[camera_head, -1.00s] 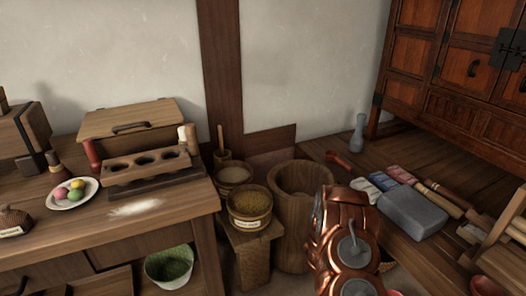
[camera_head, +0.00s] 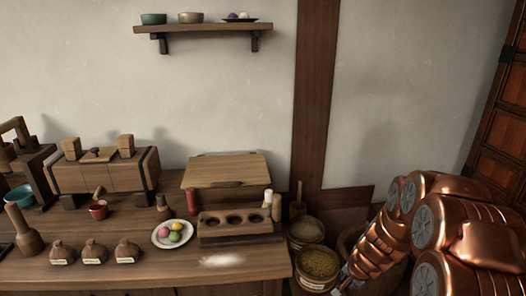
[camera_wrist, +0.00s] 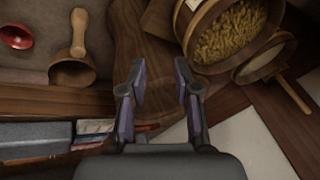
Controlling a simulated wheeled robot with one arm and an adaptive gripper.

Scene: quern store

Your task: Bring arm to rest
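My arm (camera_head: 455,225), with copper-coloured segments and grey joint caps, fills the right side of the head view. It slants down and left toward the tubs beside the counter. In the wrist view my gripper (camera_wrist: 160,84) has its two fingers apart with a clear gap. Nothing is held between them. Brown wood shows behind the fingers. In the head view the gripper's fingers cannot be made out clearly at the lower edge.
A tub of grain (camera_wrist: 228,32) is close right of the fingers in the wrist view. The counter (camera_head: 150,272) holds a plate of coloured balls (camera_head: 174,234), a holed wooden block (camera_head: 236,224) and several small jars. A wall shelf (camera_head: 205,28) hangs above. A cabinet (camera_head: 500,125) stands at right.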

